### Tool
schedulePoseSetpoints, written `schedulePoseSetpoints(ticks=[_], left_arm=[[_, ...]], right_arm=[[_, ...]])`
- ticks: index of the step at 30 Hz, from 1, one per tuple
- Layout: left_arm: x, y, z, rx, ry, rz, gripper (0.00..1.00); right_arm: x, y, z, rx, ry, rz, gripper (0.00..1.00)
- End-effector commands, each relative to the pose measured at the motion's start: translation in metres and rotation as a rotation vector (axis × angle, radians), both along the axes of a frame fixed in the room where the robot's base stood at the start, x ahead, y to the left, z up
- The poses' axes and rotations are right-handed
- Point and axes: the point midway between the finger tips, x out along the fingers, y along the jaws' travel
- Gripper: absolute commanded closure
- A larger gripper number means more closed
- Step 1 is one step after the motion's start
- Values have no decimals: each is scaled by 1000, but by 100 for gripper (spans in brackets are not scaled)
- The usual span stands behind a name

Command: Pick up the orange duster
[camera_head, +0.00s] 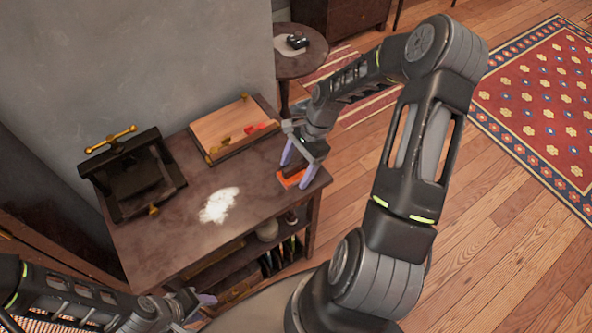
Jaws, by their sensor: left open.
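The orange duster (291,180) lies at the right end of the dark wooden table (165,240), near its edge. My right gripper (297,167) reaches down over it with its pale purple fingers apart, one on each side of the duster. Part of the duster is hidden by the fingers, and I cannot tell whether they press on it. My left gripper (203,310) is low at the bottom left, in front of the table, open and away from the duster.
A white powdery patch (219,205) lies mid-table. A dark press-like frame with brass handles (133,178) stands at the left. A wooden board (232,128) with small red and brass items lies at the back, close to my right gripper. A small round table (301,62) stands behind.

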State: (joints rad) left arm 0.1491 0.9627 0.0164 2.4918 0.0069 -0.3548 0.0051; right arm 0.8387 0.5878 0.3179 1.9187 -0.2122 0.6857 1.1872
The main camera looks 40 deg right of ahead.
Motion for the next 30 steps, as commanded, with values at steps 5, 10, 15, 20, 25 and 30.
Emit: schedulePoseSetpoints(ticks=[5,10,15,20,25,30], left_arm=[[0,0,0,0,0,0,56],[0,0,0,0,0,0,56],[0,0,0,0,0,0,56],[0,0,0,0,0,0,56],[0,0,0,0,0,0,56],[0,0,0,0,0,0,56]], right_arm=[[0,0,0,0,0,0,43],[0,0,0,0,0,0,57],[0,0,0,0,0,0,71],[0,0,0,0,0,0,84],[0,0,0,0,0,0,92],[0,0,1,0,-1,0,92]])
